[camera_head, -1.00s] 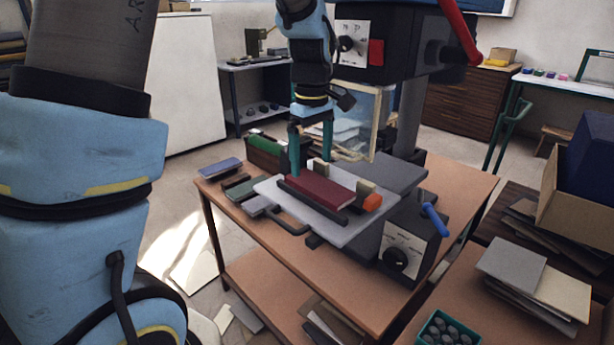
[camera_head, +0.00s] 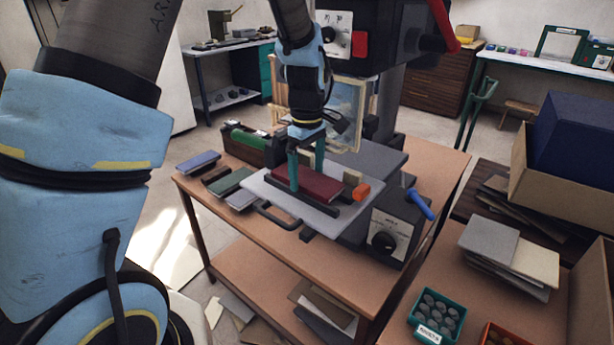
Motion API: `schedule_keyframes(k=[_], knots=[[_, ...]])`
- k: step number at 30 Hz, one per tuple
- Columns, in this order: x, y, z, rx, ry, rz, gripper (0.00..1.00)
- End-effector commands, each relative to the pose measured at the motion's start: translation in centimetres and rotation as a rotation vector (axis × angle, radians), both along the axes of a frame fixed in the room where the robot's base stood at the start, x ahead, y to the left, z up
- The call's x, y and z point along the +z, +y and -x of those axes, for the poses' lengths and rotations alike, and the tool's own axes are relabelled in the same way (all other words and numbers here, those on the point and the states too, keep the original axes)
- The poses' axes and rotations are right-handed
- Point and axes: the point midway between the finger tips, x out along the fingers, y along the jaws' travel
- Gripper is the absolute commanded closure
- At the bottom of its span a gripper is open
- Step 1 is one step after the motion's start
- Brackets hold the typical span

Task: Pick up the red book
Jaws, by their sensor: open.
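The red book (camera_head: 310,186) lies flat on the pale plate (camera_head: 262,196) of a press that stands on the wooden table. A dark bar runs along the book's near side, and small blocks sit at its far side. My gripper (camera_head: 306,178) points down at the book's left part, with its teal fingers apart. One finger is on the near side and the other on the far side. I cannot tell whether the fingers touch the book; the far fingertip is partly hidden.
The press's dark head (camera_head: 352,45) and column stand close behind and right of my arm. An orange knob (camera_head: 361,191) sits right of the book. Several other books, one blue (camera_head: 199,161), lie on the table's left. A green tray (camera_head: 440,314) stands front right.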

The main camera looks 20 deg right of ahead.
Motion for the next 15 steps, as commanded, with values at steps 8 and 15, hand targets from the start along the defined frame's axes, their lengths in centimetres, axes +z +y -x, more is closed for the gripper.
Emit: schedule_keyframes(k=[8, 15], knots=[[-0.36, 0.02, -0.01, 0.000, 0.000, 0.001, 0.01], [-0.33, 0.02, -0.01, 0.000, 0.000, 0.001, 0.28]])
